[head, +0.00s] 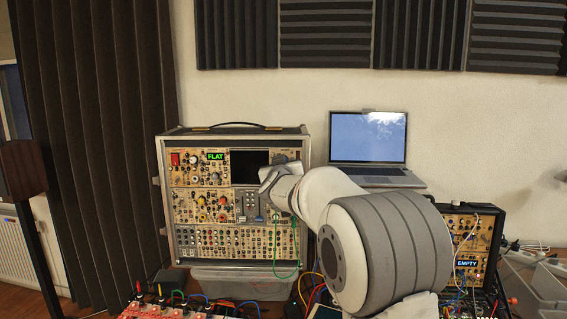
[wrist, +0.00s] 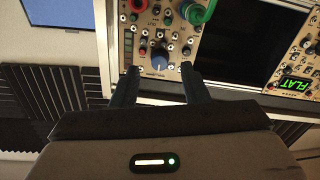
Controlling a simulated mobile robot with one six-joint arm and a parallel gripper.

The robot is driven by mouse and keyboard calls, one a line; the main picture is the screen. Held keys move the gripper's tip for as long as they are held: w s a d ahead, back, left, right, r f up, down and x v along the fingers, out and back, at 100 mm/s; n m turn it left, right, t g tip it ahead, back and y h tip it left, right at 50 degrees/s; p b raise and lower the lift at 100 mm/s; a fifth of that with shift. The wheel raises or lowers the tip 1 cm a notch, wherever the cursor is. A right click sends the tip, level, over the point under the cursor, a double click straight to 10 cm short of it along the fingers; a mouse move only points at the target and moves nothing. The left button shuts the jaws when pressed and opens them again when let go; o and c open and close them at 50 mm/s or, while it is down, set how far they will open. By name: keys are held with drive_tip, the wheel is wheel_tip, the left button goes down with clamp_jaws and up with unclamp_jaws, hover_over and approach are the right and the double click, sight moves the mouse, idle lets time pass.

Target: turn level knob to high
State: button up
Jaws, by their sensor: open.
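The synth case (head: 235,127) stands upright at the back, its front full of knobs and jacks. In the wrist view, a large blue-grey knob (wrist: 159,60) with a pale pointer mark sits on a beige panel. My gripper (wrist: 157,72) is open, with one dark finger on each side of that knob. I cannot tell whether the fingers touch it or how deep they reach. No label reading "level" is legible, so I cannot tell which knob bears that name. In the head view my arm hides the upper right panel and the fingertips.
A dark screen (wrist: 243,40) and a green FLAT display (wrist: 295,85) lie beside the panel. A green ring-like part (wrist: 196,12) is near the knob. A laptop (head: 368,140) stands right of the case. A smaller synth case (head: 470,240) and loose cables are at lower right.

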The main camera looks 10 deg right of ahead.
drive_tip(key=shift+x, duration=1.4)
drive_tip(key=shift+c, duration=0.2)
drive_tip(key=shift+d, duration=0.1)
clamp_jaws()
